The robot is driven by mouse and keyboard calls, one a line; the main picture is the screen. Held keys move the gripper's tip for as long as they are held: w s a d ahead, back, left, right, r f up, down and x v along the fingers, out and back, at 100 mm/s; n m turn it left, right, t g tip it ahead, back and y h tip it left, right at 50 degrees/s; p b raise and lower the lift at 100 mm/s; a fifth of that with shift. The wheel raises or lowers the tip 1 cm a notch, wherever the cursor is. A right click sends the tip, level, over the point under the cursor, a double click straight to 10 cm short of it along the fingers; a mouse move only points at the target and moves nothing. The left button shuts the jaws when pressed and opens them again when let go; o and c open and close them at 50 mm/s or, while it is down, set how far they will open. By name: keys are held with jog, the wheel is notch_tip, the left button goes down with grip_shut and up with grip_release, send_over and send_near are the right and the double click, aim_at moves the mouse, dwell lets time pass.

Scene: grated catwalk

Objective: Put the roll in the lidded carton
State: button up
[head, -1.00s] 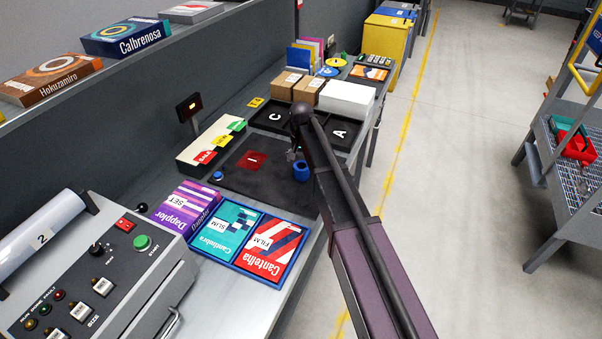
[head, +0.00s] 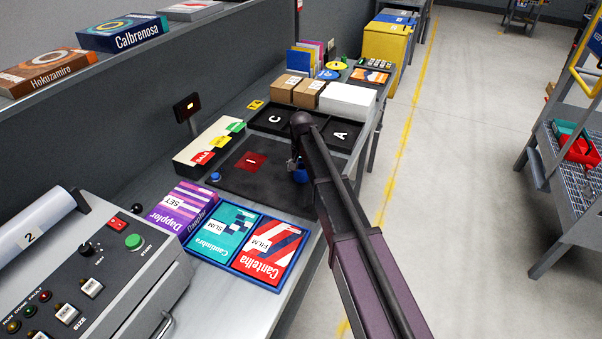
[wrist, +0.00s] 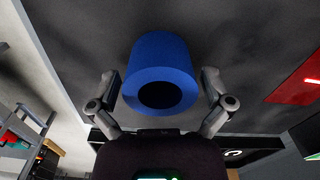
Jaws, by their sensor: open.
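A blue roll (wrist: 160,72) with a dark round hole stands out between my fingers in the wrist view. In the head view the roll (head: 300,176) is on the dark mat, partly hidden by my arm. My gripper (wrist: 160,84) is open, one finger on each side of the roll, with gaps left between fingers and roll. In the head view my gripper is mostly hidden behind my arm. Two brown cartons (head: 282,89) (head: 308,93) with white labels stand at the back of the bench; I cannot tell which carton is the lidded one.
A white block (head: 348,101) stands beside the cartons, behind black trays marked C and A (head: 340,134). Flat boxes (head: 262,246) lie in a blue tray in front of the mat (head: 240,190). A control panel (head: 100,265) fills the near left.

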jog(key=c, duration=1.1)
jog(key=shift+r, duration=0.1)
notch_tip(320, 180, up, 3)
jog(key=p, duration=0.3)
jog(key=s+d, duration=0.1)
jog(key=s, duration=0.4)
jog(key=s+d+r+p, duration=0.1)
jog(key=s+d, duration=0.1)
jog(key=s, duration=0.3)
jog(key=s+d+p, duration=0.1)
jog(key=s, duration=0.4)
jog(key=shift+s+d+r, duration=0.2)
jog(key=shift+r, duration=0.2)
